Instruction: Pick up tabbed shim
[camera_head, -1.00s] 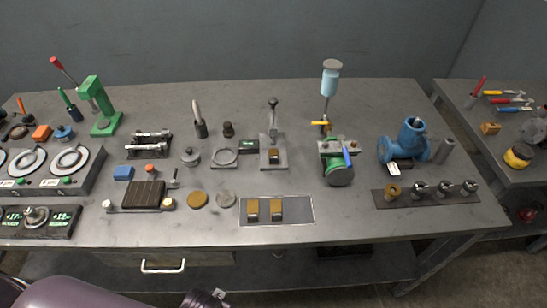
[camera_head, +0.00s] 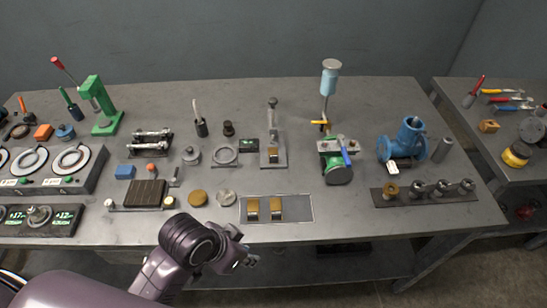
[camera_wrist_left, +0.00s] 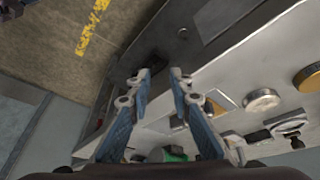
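Two tan blocks, the left one (camera_head: 253,208) and the right one (camera_head: 277,207), sit side by side on a grey rectangular plate (camera_head: 303,209) near the bench's front edge. They may be tabbed shims; I cannot be sure. A similar tan piece (camera_head: 273,153) sits in the lever fixture (camera_head: 271,140) behind them. My left gripper (camera_head: 246,254) is in front of the bench edge, below and apart from the blocks. In the left wrist view its two fingers (camera_wrist_left: 161,74) are spread, with nothing between them. My right gripper is not in view.
A brass disc (camera_head: 197,198) and a grey disc (camera_head: 226,198) lie left of the plate. A dark ribbed block (camera_head: 145,193) is farther left. A valve assembly (camera_head: 338,160) and a blue pump body (camera_head: 404,143) stand to the right. Bare bench top (camera_head: 345,215) lies right of the plate.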

